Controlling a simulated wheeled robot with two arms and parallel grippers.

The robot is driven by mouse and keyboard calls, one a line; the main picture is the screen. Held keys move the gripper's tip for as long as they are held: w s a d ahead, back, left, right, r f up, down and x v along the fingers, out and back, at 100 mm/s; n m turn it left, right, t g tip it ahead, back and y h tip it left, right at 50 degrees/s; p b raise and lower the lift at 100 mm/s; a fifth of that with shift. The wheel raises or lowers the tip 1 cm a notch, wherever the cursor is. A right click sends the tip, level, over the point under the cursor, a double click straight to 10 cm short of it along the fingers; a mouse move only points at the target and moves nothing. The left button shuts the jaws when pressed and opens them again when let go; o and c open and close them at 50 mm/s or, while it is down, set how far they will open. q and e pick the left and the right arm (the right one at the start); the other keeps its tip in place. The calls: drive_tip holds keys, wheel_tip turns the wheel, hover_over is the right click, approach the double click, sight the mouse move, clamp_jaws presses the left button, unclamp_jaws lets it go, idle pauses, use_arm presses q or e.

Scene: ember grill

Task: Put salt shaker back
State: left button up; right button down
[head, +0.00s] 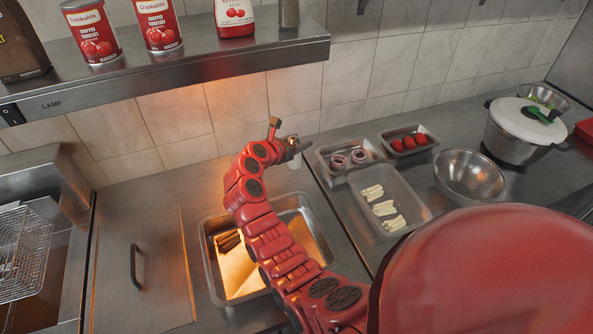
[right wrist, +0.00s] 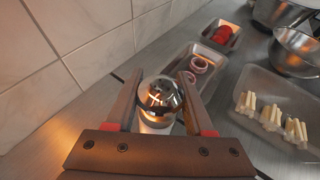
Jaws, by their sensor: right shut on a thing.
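The salt shaker has a shiny domed metal top and a pale body. It shows in the right wrist view (right wrist: 160,97) between the fingers, and its pale lower part shows in the head view (head: 295,164). My right gripper (head: 292,147) is shut on it, near the tiled back wall, with a finger on each side in the right wrist view (right wrist: 159,86). The shaker looks upright. I cannot tell whether its base touches the counter. My left gripper is not in view.
A shelf (head: 190,62) with cans and bottles runs above at the back left. A lit metal tray (head: 213,272) with fries lies below my right arm. Right of the gripper are an onion tray (head: 322,160), a tomato tray (head: 434,139), a clear tray (head: 361,209), a bowl (head: 470,178) and a pot (head: 512,145).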

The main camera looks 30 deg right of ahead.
sight(299, 161)
drive_tip(key=shift+s+r, duration=0.1)
drive_tip(key=shift+r, duration=0.75)
drive_tip(key=shift+s+f, duration=0.1)
drive_tip(key=shift+f, duration=0.15)
wheel_tip(299, 161, down, 5)
drive_tip(key=shift+f+p, duration=0.1)
drive_tip(key=shift+p, duration=0.55)
drive_tip(key=shift+f, duration=1.85)
drive_tip(key=shift+a, duration=0.1)
drive_tip(key=shift+c, duration=1.4)
unclamp_jaws()
drive_tip(key=shift+f, duration=0.15)
